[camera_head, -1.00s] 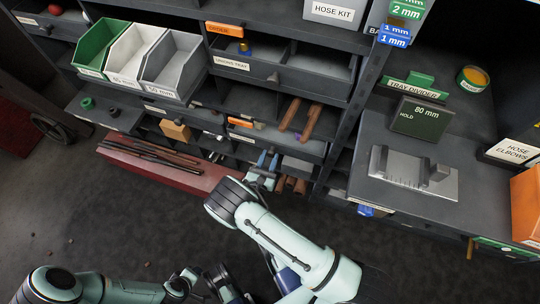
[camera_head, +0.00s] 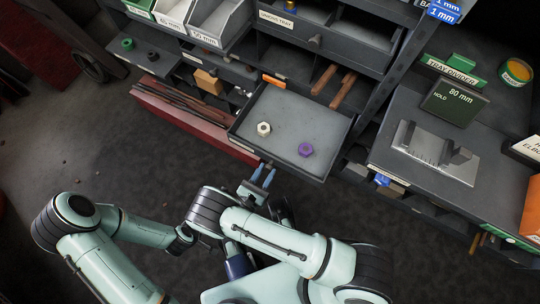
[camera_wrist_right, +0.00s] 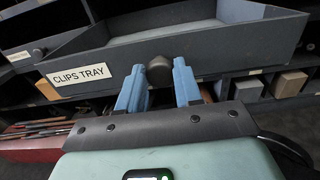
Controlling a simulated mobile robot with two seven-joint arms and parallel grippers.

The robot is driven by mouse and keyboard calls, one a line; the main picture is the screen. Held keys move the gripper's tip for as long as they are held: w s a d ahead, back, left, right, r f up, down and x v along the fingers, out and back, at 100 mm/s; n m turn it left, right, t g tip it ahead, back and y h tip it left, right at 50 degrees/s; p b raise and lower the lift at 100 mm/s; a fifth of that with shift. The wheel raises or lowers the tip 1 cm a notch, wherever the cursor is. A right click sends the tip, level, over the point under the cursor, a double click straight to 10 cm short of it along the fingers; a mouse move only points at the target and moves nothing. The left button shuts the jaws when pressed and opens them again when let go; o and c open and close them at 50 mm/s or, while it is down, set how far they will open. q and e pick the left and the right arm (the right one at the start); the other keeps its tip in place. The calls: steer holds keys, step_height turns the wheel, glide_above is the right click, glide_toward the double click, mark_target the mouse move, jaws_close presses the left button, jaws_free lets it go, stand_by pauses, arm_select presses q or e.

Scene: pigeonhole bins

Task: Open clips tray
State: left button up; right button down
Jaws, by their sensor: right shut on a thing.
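The clips tray (camera_head: 285,116) is pulled out of the shelf unit in the head view. A whitish hex nut (camera_head: 264,129) and a purple hex nut (camera_head: 305,150) lie on its floor. In the right wrist view the tray front (camera_wrist_right: 215,50) carries the label CLIPS TRAY (camera_wrist_right: 82,75) and a dark round knob (camera_wrist_right: 159,70). My right gripper (camera_head: 264,176) is at the tray's front edge; its blue fingers (camera_wrist_right: 158,86) are closed around the knob. My left arm shows at the lower left in the head view, but its gripper fingers cannot be made out.
The unions tray (camera_head: 288,21) sits above, with brown rods (camera_head: 334,86) in a compartment below it. A dark red bin (camera_head: 190,122) with long dark rods is at the left. A grey counter (camera_head: 386,130) with a gauge block (camera_head: 433,155) is at the right. The floor in front is clear.

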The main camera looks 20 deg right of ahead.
arm_select(q)
steer(key=shift+s+a, duration=0.25)
steer(key=shift+a, duration=0.15)
arm_select(e)
steer(key=shift+v, duration=1.05)
steer(key=c, duration=0.8)
jaws_free()
steer(key=shift+o, duration=0.2)
